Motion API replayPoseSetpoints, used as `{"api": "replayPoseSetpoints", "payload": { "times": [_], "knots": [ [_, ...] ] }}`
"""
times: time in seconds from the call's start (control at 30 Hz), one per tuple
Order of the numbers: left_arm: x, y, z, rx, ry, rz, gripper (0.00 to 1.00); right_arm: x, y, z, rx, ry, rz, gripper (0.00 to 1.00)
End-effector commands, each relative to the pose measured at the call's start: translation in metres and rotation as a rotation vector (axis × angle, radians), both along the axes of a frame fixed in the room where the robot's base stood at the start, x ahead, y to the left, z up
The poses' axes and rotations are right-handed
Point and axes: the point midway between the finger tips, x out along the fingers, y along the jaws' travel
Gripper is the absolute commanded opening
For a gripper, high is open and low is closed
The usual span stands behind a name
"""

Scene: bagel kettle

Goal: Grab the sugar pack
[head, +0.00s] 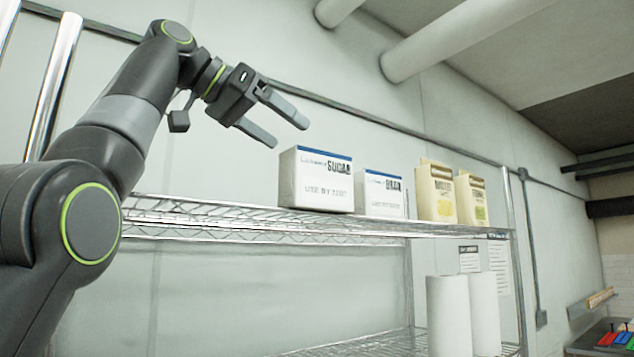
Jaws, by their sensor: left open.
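The sugar pack (316,180) is a white box with a blue stripe along its top edge and dark "SUGAR"-like lettering. It stands upright on the top wire shelf, the leftmost of the packs there. My left gripper (290,130) reaches in from the left, above and slightly left of the sugar pack. Its two fingers are apart with nothing between them, and they appear clear of the box. My right gripper is not in view.
A similar white box (381,195) stands just right of the sugar pack. Two tan cartons (436,192) stand further right on the wire shelf (190,212). White rolls (449,315) stand on a lower shelf. The shelf left of the sugar pack is empty.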

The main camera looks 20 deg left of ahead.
Motion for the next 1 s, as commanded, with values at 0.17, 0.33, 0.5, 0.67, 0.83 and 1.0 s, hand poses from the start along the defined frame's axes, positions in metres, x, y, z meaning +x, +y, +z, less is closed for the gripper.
{"api": "replayPoseSetpoints", "payload": {
  "times": [0.17,0.33,0.5,0.67,0.83,1.0],
  "knots": [
    [0.013,-0.009,-0.007,0.000,0.000,0.001,0.80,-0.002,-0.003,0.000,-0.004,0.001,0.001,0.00],
    [0.027,-0.021,-0.009,0.001,0.003,-0.001,0.80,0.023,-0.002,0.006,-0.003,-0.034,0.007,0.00],
    [0.046,-0.036,-0.016,0.000,0.003,0.001,0.80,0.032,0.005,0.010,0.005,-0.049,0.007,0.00],
    [0.053,-0.041,-0.020,-0.001,0.002,0.002,0.80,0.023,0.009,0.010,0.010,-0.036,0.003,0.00],
    [0.054,-0.041,-0.020,0.000,0.000,0.001,0.80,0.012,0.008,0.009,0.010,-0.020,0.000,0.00],
    [0.053,-0.041,-0.020,-0.001,0.001,0.002,0.62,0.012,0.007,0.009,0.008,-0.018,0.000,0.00]
  ]
}}
